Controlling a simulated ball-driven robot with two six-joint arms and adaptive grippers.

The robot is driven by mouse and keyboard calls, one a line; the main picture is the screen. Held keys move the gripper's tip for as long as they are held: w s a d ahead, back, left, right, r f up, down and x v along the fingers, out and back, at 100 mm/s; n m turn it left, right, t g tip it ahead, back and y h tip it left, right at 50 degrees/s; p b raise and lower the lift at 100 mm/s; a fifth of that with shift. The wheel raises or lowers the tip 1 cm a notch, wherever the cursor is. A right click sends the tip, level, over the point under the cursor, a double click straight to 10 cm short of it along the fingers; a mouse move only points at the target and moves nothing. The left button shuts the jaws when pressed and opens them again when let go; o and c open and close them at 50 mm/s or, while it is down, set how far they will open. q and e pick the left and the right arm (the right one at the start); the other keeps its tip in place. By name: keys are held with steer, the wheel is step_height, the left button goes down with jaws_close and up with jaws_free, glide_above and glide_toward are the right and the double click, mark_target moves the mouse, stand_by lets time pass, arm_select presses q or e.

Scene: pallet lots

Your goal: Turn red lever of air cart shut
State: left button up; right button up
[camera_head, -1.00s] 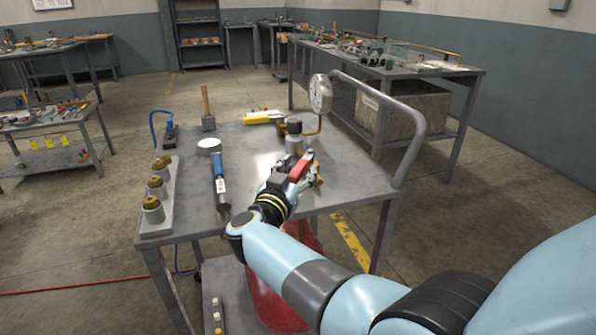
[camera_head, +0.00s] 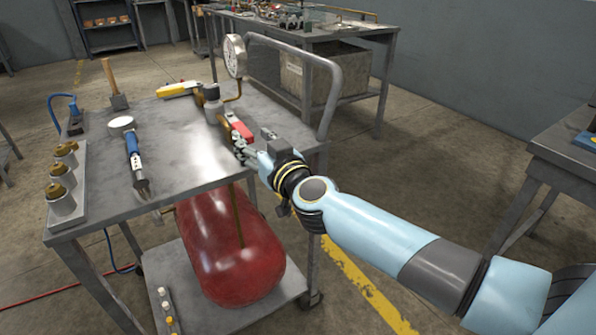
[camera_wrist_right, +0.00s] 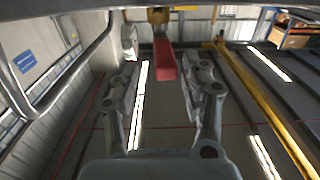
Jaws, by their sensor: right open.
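The red lever (camera_head: 241,130) sits on a brass valve on the air cart (camera_head: 190,165), in front of the pressure gauge (camera_head: 234,56). My right gripper (camera_head: 244,154) is at the lever's near side, over the cart's right part. In the right wrist view the open fingers (camera_wrist_right: 164,85) stand left and right of the red lever (camera_wrist_right: 165,62), which points toward the palm between them. The gripper does not appear to be closed on it. The lever's brass pivot (camera_wrist_right: 158,15) shows at the top. My left gripper is not in view.
A red tank (camera_head: 228,245) sits on the cart's lower shelf. A blue-handled tool (camera_head: 134,155), a white round puck (camera_head: 121,122) and brass-topped fittings (camera_head: 60,185) occupy the cart's left side. The cart's grey handle (camera_head: 325,75) rises behind my gripper. Another table (camera_head: 565,150) stands at right.

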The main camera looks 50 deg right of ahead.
steer(key=v, duration=0.6)
steer(key=s+a+f+n+g+y+p, duration=0.1)
steer(key=s+f+g, duration=0.2)
steer(key=f, duration=0.8)
steer(key=s+a+f+n+g+y+p, duration=0.1)
steer(key=s+f, duration=0.5)
steer(key=f, duration=0.6)
steer(key=shift+s+a+g+y, duration=0.3)
steer(key=shift+g+y, duration=0.2)
steer(key=shift+g, duration=0.4)
steer(key=shift+f, duration=0.15)
steer(key=shift+c, duration=0.2)
